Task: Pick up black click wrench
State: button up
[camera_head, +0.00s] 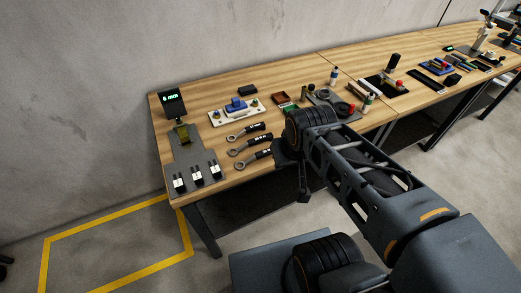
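Three wrenches with silver ring heads and black handles lie side by side on the wooden workbench: a back wrench (256,128), a middle wrench (250,145) and a front wrench (259,156). They look alike at this size, and I cannot tell which is the black click wrench. My gripper (304,192) hangs at the end of my arm, to the right of the wrenches and by the bench's front edge. It appears apart from them. My arm's wrist covers most of it, so its fingers and their opening are not clear.
Left of the wrenches lies a grey plate (187,153) with several black-and-white pieces, below a small display (173,104). Behind them is a white tray (230,117) with a blue part. Bottles and tools crowd the bench farther right. Yellow tape (115,214) marks the floor.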

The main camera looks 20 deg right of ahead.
aim_at(268, 136)
jog(key=u, duration=1.25)
jog(key=i, duration=0.4)
jog(key=z, duration=0.15)
